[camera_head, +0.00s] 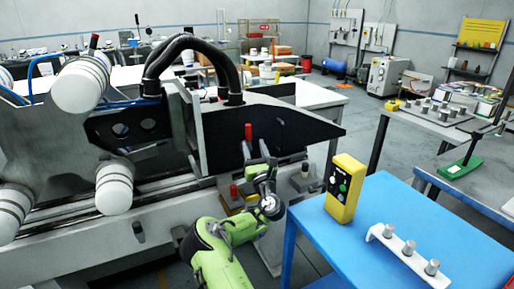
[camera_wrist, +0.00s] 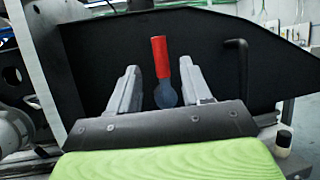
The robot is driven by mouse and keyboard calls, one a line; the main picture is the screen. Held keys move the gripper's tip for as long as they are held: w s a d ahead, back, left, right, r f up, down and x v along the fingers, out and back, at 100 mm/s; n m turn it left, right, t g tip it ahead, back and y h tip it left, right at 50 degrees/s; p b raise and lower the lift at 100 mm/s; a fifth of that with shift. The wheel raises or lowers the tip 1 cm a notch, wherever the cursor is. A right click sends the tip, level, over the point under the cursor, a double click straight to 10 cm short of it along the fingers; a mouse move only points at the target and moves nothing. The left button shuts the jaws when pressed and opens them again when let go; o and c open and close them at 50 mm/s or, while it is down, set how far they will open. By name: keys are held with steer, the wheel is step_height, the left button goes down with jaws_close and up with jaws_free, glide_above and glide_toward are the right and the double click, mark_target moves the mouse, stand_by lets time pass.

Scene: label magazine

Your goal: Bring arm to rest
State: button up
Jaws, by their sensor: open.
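My gripper (camera_head: 255,152) is at the end of my green arm, in front of the black side plate (camera_head: 290,133) of the machine. In the wrist view my gripper (camera_wrist: 158,75) is open, with its two grey fingers apart and nothing held between them. A lever with a red handle (camera_wrist: 159,57) shows in the gap between the fingers, against the black plate. The red handle (camera_head: 248,132) also shows in the head view just above the fingertips. I cannot tell how close the fingers are to the lever.
A bent black rod (camera_wrist: 240,65) stands right of the fingers. Another red handle (camera_head: 233,191) is low beside my arm. A blue table (camera_head: 440,220) at right bears a yellow control box (camera_head: 344,188) and a white rack (camera_head: 404,253) with metal pegs. White rollers (camera_head: 115,187) are at left.

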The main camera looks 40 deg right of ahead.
steer(key=shift+w+f, duration=0.1)
steer(key=shift+w, duration=0.2)
